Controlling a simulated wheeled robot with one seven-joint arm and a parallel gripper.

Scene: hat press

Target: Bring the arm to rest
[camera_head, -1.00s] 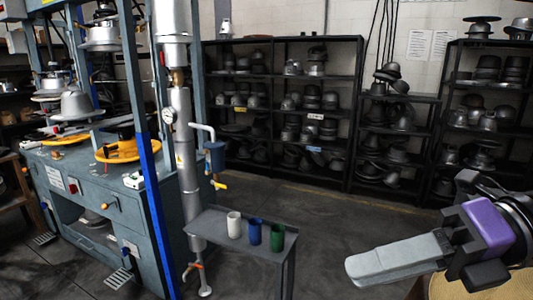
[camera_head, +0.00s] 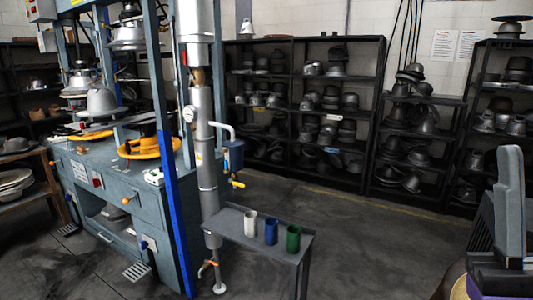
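My gripper (camera_head: 508,180) is at the right edge of the head view, close to the camera. A long grey finger-like part points up, and a dark ribbed part shows beside it. The picture edge cuts off the rest of the arm. I cannot tell whether the gripper is open or shut, and I see no object in it. It is well to the right of the small grey side table (camera_head: 232,222), apart from the cups there.
White (camera_head: 250,224), blue (camera_head: 271,232) and green (camera_head: 293,239) cups stand on the side table. The blue-grey hat press (camera_head: 137,203) stands at left. Black shelves (camera_head: 290,86) with hat forms line the back wall. The floor (camera_head: 385,240) between is clear.

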